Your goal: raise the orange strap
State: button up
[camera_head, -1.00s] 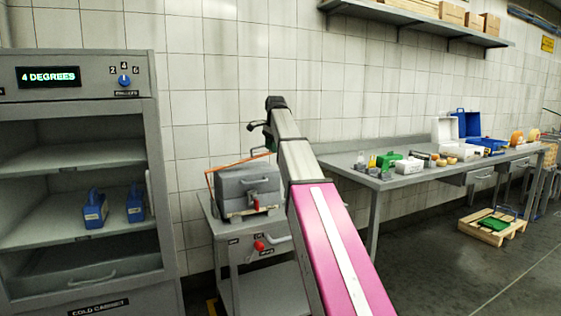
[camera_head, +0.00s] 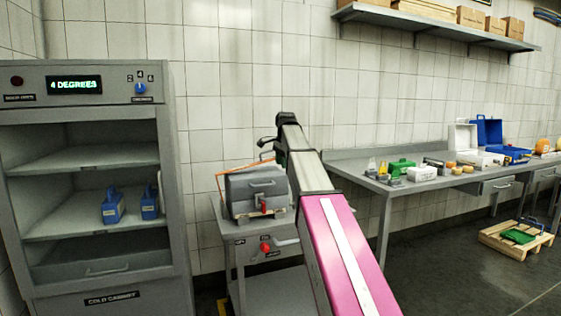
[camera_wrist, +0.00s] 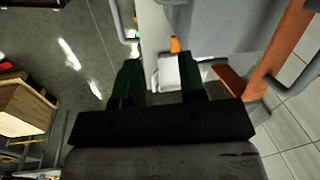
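The orange strap (camera_head: 220,187) is a thin band rising at the left side of a grey box (camera_head: 266,187) and running across above its top. In the wrist view the strap (camera_wrist: 287,48) is a broad orange band on the right, outside the right finger. My gripper (camera_wrist: 160,75) is open, its two dark green fingers apart. A white piece and a small orange piece show between and beyond them; I cannot tell what they belong to. In the head view my gripper (camera_head: 268,148) is above the box, close to the strap's top; I cannot tell if they touch.
The box stands on a grey cart (camera_head: 228,228) with a red knob. A cold cabinet (camera_head: 110,275) with blue containers is on the left. A bench (camera_head: 350,168) with several items runs along the wall at right, under a shelf (camera_head: 430,27). A pallet (camera_head: 490,238) lies on the floor.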

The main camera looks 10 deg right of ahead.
jog(key=w+a+r+m, duration=0.1)
jog(key=w+a+r, duration=0.2)
jog(key=w+r, duration=1)
jog(key=f, duration=0.3)
jog(key=w+f, duration=0.1)
jog(key=f, duration=0.6)
jog(key=shift+w+a+f, duration=0.1)
jog(key=shift+w+a, duration=0.05)
jog(key=shift+w, duration=0.05)
jog(key=shift+c, duration=0.3)
grip_shut()
